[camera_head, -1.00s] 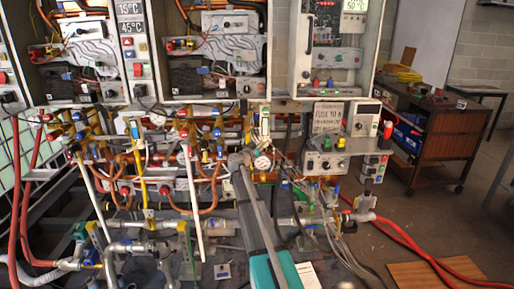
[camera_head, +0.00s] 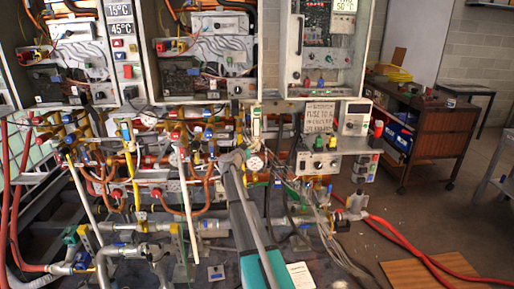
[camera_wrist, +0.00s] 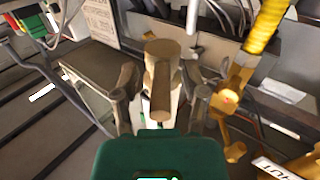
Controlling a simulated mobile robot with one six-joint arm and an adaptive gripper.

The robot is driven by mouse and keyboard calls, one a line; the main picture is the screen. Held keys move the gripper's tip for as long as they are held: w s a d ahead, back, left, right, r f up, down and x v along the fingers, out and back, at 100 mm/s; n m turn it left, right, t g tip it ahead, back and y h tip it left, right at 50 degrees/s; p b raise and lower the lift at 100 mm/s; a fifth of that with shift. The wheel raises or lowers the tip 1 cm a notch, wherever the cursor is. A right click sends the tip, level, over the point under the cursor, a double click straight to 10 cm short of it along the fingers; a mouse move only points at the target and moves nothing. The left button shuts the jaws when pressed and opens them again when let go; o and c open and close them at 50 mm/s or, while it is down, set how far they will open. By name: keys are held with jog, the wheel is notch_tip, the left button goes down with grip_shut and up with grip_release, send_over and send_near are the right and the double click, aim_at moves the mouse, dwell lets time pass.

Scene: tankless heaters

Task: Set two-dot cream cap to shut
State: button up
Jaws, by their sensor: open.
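In the wrist view, a cream cap (camera_wrist: 162,48) with a round end and a brown-cream bar-like handle (camera_wrist: 160,92) lies between the two fingers of my gripper (camera_wrist: 162,78). The fingers are open, one on each side of the handle, with visible gaps; I see no clear grip on it. I cannot make out dots on the cap. In the head view, my gripper (camera_head: 234,158) is at the pipework, just left of a round white gauge (camera_head: 256,162). The cap cannot be told apart clearly there.
Yellow pipework (camera_wrist: 262,25) stands close on the right in the wrist view. Open heater cabinets (camera_head: 205,50) and crowded pipes surround my gripper. A control box (camera_head: 322,165) is to the right. Red hoses (camera_head: 405,238) cross the floor; a wooden cart (camera_head: 440,140) stands far right.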

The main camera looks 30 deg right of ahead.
jog(key=v, duration=1.2)
jog(key=shift+r, duration=0.1)
dwell(0.7)
